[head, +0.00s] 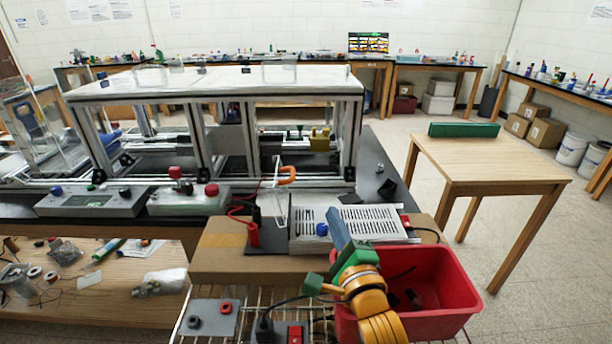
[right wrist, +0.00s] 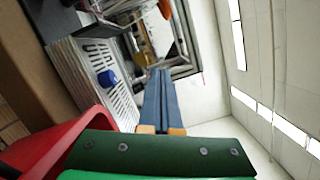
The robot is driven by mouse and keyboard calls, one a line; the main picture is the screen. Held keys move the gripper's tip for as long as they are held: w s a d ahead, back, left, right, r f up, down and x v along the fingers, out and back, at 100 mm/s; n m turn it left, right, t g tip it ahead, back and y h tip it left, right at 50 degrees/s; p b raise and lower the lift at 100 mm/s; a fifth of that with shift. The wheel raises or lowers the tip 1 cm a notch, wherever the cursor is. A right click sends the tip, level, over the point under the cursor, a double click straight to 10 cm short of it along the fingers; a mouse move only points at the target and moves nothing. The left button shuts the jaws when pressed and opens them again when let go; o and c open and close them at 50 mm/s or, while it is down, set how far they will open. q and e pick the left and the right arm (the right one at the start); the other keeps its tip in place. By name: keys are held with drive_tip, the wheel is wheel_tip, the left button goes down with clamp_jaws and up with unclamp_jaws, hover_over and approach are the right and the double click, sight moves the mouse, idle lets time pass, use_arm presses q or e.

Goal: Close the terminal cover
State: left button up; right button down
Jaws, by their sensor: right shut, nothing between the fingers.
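A power supply with a white slotted top (head: 365,222) lies on a cardboard box; it also shows in the right wrist view (right wrist: 122,100). A clear panel that looks like the terminal cover (head: 275,207) stands raised at its left end; its hinge line is hard to make out. A blue knob or cap (head: 321,229) sits near that end, also visible in the right wrist view (right wrist: 107,78). My right gripper (head: 334,212), with blue fingers, is shut and empty. In the head view it overlaps the supply's front, right of the clear panel; contact cannot be told. My left gripper is not in view.
A red bin (head: 440,290) stands right of the cardboard box (head: 225,262), beneath my right arm. A red plug with a wire (head: 252,233) and an orange hook-like part (head: 288,174) are near the panel. The extrusion frame (head: 215,95) stands behind. A wooden table (head: 490,165) is at right.

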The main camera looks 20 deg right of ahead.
drive_tip(key=w, duration=0.2)
drive_tip(key=w+b, duration=0.1)
drive_tip(key=w, duration=0.1)
drive_tip(key=w+r+b, duration=0.1)
drive_tip(key=w, duration=0.2)
drive_tip(key=shift+r, duration=0.1)
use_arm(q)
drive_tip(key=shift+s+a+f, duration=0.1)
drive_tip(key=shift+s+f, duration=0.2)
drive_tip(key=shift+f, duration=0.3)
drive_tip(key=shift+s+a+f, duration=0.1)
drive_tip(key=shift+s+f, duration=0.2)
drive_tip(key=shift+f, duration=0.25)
use_arm(e)
drive_tip(key=a, duration=0.1)
drive_tip(key=w+a+r, duration=0.1)
drive_tip(key=w+a, duration=0.1)
drive_tip(key=shift+a+r, duration=0.2)
drive_tip(key=shift+r, duration=0.2)
drive_tip(key=shift+d, duration=0.1)
